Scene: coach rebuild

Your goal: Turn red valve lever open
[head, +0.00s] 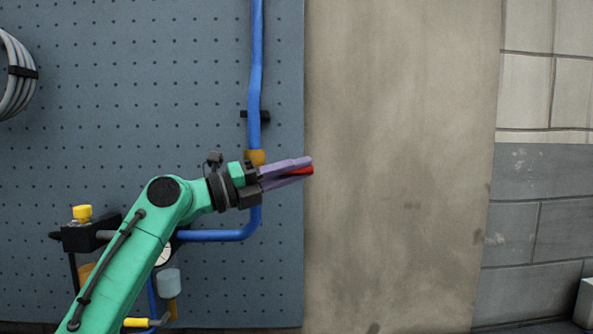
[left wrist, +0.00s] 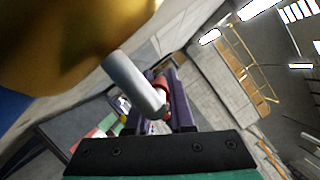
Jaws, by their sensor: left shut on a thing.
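The red valve lever (head: 302,171) shows as a small red piece between the purple fingertips of my left gripper (head: 298,168), right of the blue pipe. The gripper is shut on it. In the left wrist view, the red lever (left wrist: 160,84) sits between the purple fingers, close to a grey stem (left wrist: 135,82) that comes out of a large brass body (left wrist: 70,40). In the head view the brass valve body (head: 255,157) sits on the pipe, partly hidden behind my gripper. Most of the lever is hidden by the fingers. My right gripper is not in view.
The blue pipe (head: 255,60) runs down a grey pegboard (head: 150,90) and bends left behind my arm. A grey cable coil (head: 15,80) hangs at the left. A gauge (head: 163,253) and yellow-capped fitting (head: 82,213) are lower left. The bare wall (head: 400,150) at right is clear.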

